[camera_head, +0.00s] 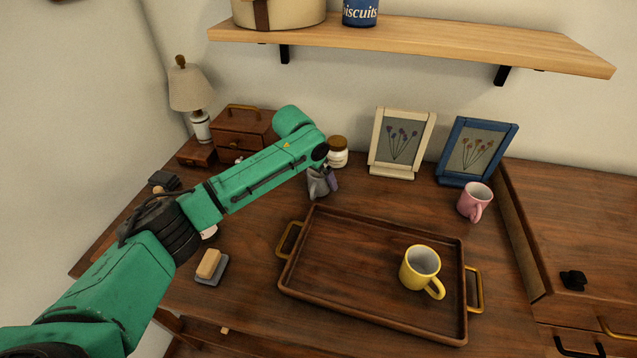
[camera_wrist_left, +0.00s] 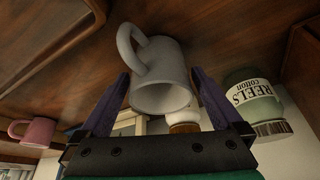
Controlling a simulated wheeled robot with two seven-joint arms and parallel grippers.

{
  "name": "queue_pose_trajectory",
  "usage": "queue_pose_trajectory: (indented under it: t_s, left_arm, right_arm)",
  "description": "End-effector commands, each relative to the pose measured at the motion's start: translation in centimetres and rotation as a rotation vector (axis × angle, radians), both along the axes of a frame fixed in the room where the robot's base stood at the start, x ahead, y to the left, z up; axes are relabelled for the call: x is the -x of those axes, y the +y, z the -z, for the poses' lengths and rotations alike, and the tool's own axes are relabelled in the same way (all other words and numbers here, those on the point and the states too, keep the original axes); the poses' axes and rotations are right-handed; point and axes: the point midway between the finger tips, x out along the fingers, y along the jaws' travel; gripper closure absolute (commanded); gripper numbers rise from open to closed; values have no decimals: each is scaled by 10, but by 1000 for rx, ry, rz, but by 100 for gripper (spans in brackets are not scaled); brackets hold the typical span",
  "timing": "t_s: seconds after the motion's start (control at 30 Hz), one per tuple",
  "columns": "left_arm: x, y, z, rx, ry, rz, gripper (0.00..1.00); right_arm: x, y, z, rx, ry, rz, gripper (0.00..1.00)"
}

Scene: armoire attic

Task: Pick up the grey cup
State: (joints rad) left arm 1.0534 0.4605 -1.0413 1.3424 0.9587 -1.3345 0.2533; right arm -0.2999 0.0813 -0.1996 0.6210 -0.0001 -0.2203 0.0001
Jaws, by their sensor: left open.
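The grey cup (camera_head: 316,184) stands on the wooden desktop just beyond the tray's back left corner, partly hidden by my left gripper (camera_head: 326,179) in the head view. In the left wrist view, which looks upside down, the grey cup (camera_wrist_left: 162,90) shows large, its handle toward the upper left. My left gripper (camera_wrist_left: 160,76) is open, with its two purple fingers on either side of the cup. I cannot tell whether a finger touches it. My right gripper is in neither view.
A tray (camera_head: 372,223) holds a yellow mug (camera_head: 420,267). A brown-lidded jar (camera_head: 338,157) stands behind the grey cup. A cotton reels jar (camera_wrist_left: 252,98) is near the gripper. Two frames (camera_head: 401,143) and a pink mug (camera_head: 474,200) stand right. A shelf (camera_head: 420,38) overhangs the back.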

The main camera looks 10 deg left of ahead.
Motion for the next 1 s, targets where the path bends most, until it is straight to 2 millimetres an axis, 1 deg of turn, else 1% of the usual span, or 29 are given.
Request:
queue_pose_trajectory:
  t_s: [0.03,0.1,0.27,0.3,0.37,0.4,0.47,0.5,0.53,0.77,0.87,1.0]
  left_arm:
    - [-3,-2,8,0,1,0,0]
    - [-5,-2,13,0,-1,0,0]
    - [-6,-3,13,0,-2,1,0]
    - [-6,-3,13,0,-2,1,4]
    - [-6,-2,13,0,-2,0,27]
    - [-6,-2,13,0,-2,0,42]
    - [-6,-2,13,0,-2,0,65]
    - [-6,-2,13,0,-2,0,80]
    - [-6,-2,12,1,-3,0,87]
    - [-6,-3,9,1,-4,0,87]
    - [-7,-3,-6,2,-6,1,87]
    - [-7,-3,-42,2,-8,0,87]
  right_arm:
    - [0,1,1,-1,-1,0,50]
    - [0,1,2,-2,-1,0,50]
    - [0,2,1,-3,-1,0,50]
    - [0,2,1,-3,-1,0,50]
    - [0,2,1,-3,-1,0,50]
    - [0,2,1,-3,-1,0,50]
    - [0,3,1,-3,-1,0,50]
    - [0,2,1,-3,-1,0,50]
    - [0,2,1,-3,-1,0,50]
    - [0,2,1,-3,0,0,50]
    - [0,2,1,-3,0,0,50]
    - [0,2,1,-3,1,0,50]
